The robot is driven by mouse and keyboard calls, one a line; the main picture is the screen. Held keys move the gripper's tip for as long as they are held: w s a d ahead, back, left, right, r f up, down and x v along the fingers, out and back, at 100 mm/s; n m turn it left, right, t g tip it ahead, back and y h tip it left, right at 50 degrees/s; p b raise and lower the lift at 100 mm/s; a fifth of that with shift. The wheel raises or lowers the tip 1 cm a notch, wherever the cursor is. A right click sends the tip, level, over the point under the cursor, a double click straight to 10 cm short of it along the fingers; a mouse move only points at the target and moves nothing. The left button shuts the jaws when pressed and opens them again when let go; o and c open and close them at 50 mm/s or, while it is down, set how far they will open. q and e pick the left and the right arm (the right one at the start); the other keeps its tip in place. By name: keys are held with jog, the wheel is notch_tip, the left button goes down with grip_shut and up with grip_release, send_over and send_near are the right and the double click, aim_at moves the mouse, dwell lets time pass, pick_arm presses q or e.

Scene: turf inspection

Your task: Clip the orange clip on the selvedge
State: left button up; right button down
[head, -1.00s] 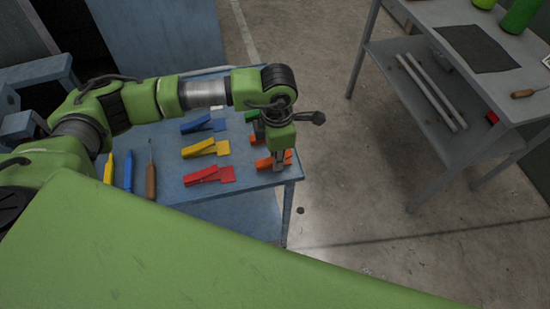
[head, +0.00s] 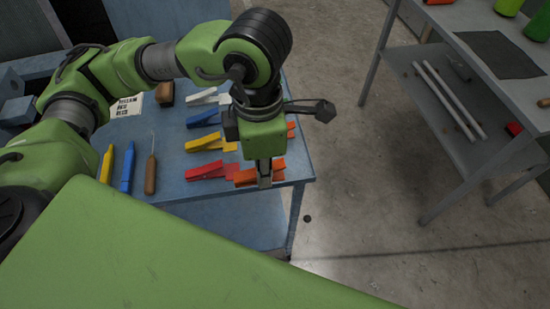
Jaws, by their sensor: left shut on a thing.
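My left gripper (head: 264,178) points down near the front right corner of the blue table (head: 222,205). It is shut on an orange clip (head: 246,177), whose ends show on both sides of the fingers. The clip seems to be a little above the table, but the gap is hard to judge. Another orange piece (head: 291,130) shows partly behind the gripper. I cannot make out a selvedge in this view. My right gripper is not in view.
Red (head: 205,171), yellow (head: 205,142), blue (head: 203,119) and white (head: 202,97) clips lie left of the gripper. Markers (head: 127,168) and a wooden-handled tool (head: 150,175) lie further left. A grey shelved table (head: 455,22) with a dark mat (head: 498,54) stands right, across open floor.

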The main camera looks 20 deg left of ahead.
pick_arm(q)
jog(key=m, duration=0.4)
jog(key=a+m, duration=0.1)
jog(key=shift+s+m, duration=0.25)
jog(key=shift+m, duration=0.15)
jog(key=w+a+f+m, duration=0.3)
jog(key=w+a+m, duration=0.1)
jog(key=m, duration=1.4)
jog(key=shift+w+m, duration=0.2)
jog(key=shift+m, duration=0.1)
jog(key=shift+f, duration=0.1)
